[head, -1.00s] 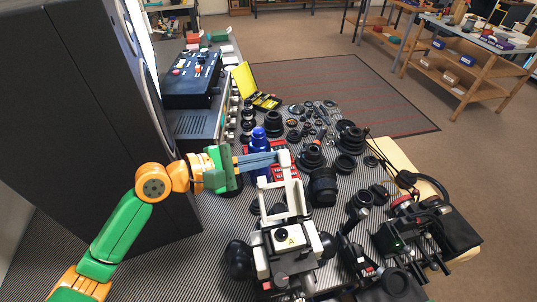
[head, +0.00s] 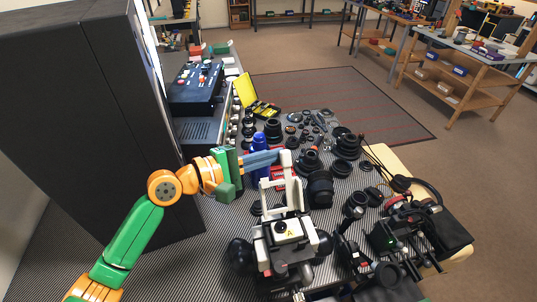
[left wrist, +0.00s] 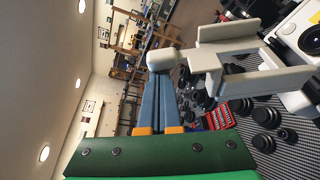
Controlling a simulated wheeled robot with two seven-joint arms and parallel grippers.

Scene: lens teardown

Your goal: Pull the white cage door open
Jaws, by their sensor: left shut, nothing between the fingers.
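The white cage door (head: 294,194) stands up as an open frame on the white and black device marked "A" (head: 289,232) in the head view. A rounded white knob (head: 286,157) sits at its top. My left gripper (head: 277,156) comes in from the left with its blue fingers shut and empty, tips at the knob. The left wrist view shows the fingertips (left wrist: 160,76) just below the white knob (left wrist: 162,58), with the white frame (left wrist: 232,62) to the right. Whether the tips touch the knob I cannot tell. My right gripper is not in view.
Black lens parts (head: 320,188) crowd the table to the right. A tall black cabinet (head: 90,120) is on the left. A camera rig (head: 395,232) lies at the right.

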